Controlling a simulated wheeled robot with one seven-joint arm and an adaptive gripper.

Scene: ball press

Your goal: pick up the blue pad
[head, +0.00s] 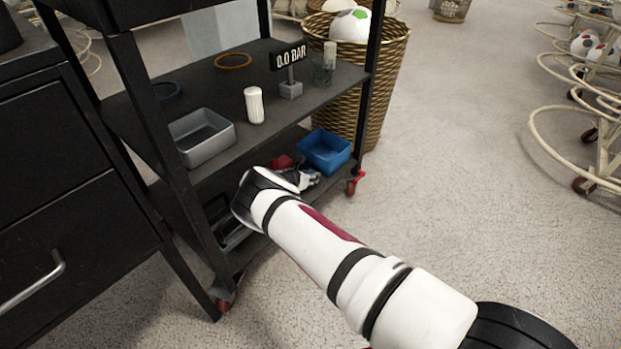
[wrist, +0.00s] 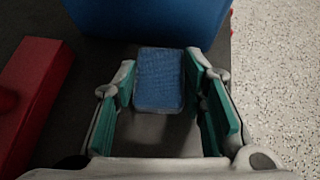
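The blue pad (wrist: 159,79) is a small textured blue block on the dark lower shelf in the wrist view. My gripper (wrist: 166,95) is open, and its teal-padded fingers stand on the left and right of the pad, with a gap visible on the left. I cannot tell whether the right finger touches it. In the head view my gripper (head: 308,179) reaches in over the lower shelf of the cart, and the pad cannot be made out there.
A blue bin (head: 325,151) stands just beyond the pad on the lower shelf. A red object (wrist: 32,95) lies left of my gripper. The upper shelf (head: 225,95) holds a grey tray (head: 201,138) and a white cylinder (head: 254,105). A wicker basket (head: 385,85) stands behind the cart.

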